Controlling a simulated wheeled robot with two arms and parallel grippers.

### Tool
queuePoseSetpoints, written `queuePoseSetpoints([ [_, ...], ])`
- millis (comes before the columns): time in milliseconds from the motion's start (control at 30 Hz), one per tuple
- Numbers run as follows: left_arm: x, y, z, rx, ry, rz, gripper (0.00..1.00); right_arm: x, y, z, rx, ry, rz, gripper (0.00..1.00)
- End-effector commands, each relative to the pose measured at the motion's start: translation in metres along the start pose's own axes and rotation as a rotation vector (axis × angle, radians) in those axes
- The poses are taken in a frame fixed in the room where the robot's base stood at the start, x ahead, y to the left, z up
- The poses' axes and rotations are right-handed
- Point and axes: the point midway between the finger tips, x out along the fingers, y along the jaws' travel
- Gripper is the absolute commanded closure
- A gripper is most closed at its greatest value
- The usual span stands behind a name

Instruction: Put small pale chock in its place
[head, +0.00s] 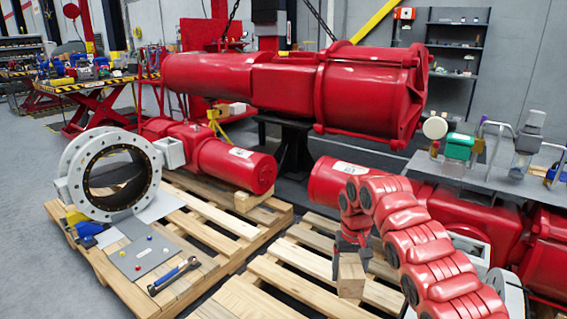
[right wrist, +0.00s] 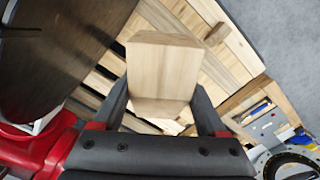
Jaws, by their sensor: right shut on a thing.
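The small pale chock (head: 350,278) is a light wooden block. My right gripper (head: 350,253) is shut on it and points down, holding it over the slatted pallet at the front centre. In the right wrist view the chock (right wrist: 164,72) sits between the two dark fingers of the gripper (right wrist: 163,105). I cannot tell whether the chock's underside touches the slats. Another wooden block (head: 246,201) lies on the left pallet, by the end of the lower red cylinder (head: 235,166). My left gripper is not in view.
A large red actuator (head: 290,85) hangs on chains above. The left pallet (head: 190,235) carries a grey flanged valve (head: 108,175), a plate (head: 143,258) and a blue-handled wrench (head: 174,275). A red cylinder (head: 325,183) is close behind my right gripper. Slats of the front pallet (head: 285,285) lie bare.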

Motion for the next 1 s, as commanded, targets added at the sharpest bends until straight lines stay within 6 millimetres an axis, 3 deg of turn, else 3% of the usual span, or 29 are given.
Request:
queuePoseSetpoints([
  [33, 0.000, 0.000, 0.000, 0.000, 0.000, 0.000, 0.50, -0.015, 0.005, 0.004, -0.026, 0.007, -0.001, 0.95],
  [100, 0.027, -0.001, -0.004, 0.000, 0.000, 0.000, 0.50, -0.041, 0.002, 0.005, -0.033, 0.001, -0.002, 0.95],
  [267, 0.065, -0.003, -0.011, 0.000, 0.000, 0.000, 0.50, -0.078, 0.003, 0.005, -0.029, -0.001, -0.002, 0.95],
  [600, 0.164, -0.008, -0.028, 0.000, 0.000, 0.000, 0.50, -0.178, 0.003, 0.005, -0.027, -0.003, -0.002, 0.95],
  [800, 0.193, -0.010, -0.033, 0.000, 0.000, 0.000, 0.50, -0.208, 0.003, 0.005, -0.026, -0.002, -0.003, 0.95],
  [1000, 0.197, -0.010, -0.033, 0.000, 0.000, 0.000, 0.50, -0.212, 0.003, 0.004, -0.027, -0.001, -0.004, 0.95],
])
